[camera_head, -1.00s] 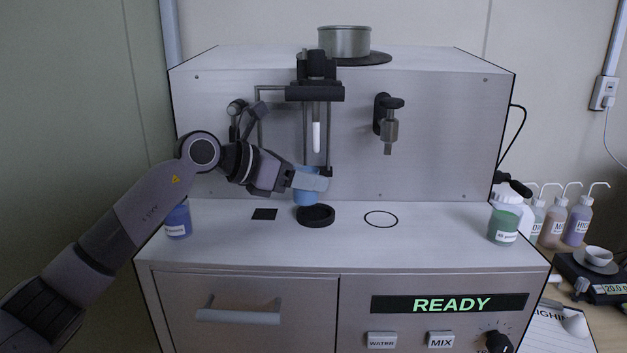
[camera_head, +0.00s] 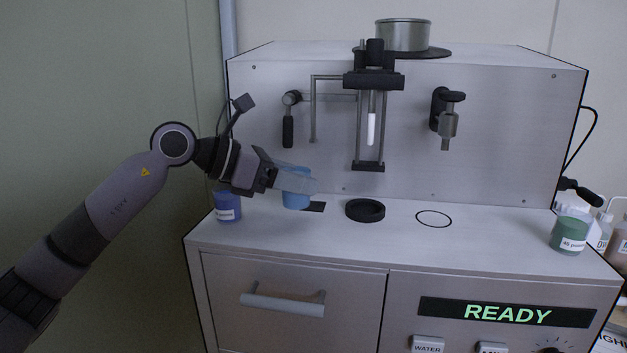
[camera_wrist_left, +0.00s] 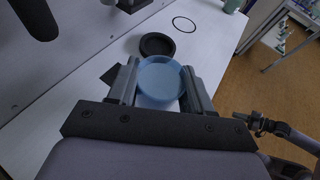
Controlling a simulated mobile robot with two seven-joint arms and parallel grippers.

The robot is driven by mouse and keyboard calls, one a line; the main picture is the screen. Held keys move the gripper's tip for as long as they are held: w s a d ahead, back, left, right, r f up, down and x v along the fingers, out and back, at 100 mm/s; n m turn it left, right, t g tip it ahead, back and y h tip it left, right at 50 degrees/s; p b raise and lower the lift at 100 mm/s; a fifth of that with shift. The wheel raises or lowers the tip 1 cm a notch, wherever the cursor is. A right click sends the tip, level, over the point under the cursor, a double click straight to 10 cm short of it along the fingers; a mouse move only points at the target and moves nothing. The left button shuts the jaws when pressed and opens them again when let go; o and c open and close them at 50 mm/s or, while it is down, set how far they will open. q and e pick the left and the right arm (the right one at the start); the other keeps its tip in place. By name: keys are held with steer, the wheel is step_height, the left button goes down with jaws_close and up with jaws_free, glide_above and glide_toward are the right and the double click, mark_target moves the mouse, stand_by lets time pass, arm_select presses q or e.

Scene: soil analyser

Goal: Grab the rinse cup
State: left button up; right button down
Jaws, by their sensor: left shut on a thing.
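A translucent light-blue cup (camera_head: 296,200), the rinse cup by its look, is held in my left gripper (camera_head: 305,186). The gripper is shut on it from the left, just above or at the black square (camera_head: 315,207) on the machine's counter. I cannot tell whether its base touches the counter. In the left wrist view the cup (camera_wrist_left: 160,80) sits upright between the two fingers, its round rim facing the camera.
A black ring holder (camera_head: 365,210) is empty right of the cup, under the electrode stand (camera_head: 370,125). A thin circle (camera_head: 433,218) lies under the tap (camera_head: 448,125). A dark-blue jar (camera_head: 228,206) stands left, a green jar (camera_head: 569,235) far right. The drawer (camera_head: 290,300) is shut.

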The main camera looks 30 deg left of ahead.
arm_select(q)
steer(key=shift+s+a, duration=0.85)
steer(key=shift+s+a+b, duration=0.6)
steer(key=shift+s+a, duration=0.2)
steer(key=shift+s, duration=0.05)
